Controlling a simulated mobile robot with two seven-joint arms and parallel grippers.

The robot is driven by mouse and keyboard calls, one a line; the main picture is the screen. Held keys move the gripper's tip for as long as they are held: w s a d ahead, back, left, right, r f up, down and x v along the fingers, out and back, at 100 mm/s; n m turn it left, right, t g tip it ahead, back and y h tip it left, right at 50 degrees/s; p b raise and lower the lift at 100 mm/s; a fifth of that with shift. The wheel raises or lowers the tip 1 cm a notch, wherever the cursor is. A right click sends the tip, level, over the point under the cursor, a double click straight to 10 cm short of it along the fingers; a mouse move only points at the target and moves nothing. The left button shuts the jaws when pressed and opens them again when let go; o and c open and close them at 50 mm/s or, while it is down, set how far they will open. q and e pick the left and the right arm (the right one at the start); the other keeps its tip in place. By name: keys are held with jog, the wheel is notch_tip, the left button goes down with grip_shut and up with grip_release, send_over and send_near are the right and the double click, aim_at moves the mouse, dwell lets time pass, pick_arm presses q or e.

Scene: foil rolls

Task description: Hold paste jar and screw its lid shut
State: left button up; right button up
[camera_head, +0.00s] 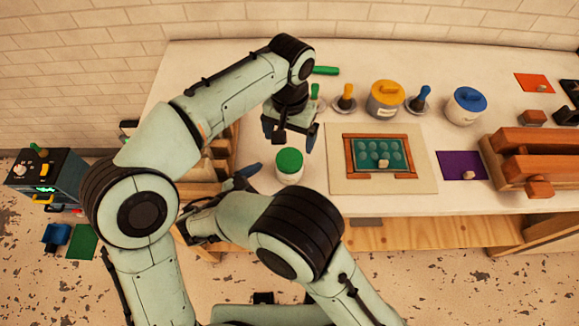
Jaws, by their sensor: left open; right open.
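A white jar (290,175) with a green lid (289,160) stands upright near the front left of the white table. The lid sits on top of the jar; I cannot tell how tightly. My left gripper (290,141) is open and points down, above and just behind the jar in the picture. My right gripper (222,184) is open to the left of the jar, low near the table's front edge and partly hidden by my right arm. Neither gripper visibly holds anything.
A yellow-lidded jar (385,101) and a blue-lidded jar (465,107) stand at the back, with small handled tools (345,100) beside them. A framed green board (362,152) lies right of the green-lidded jar.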

aim_at(288, 168)
jog(key=x, duration=0.8)
jog(key=shift+w+d, duration=0.1)
jog(key=shift+w, duration=0.05)
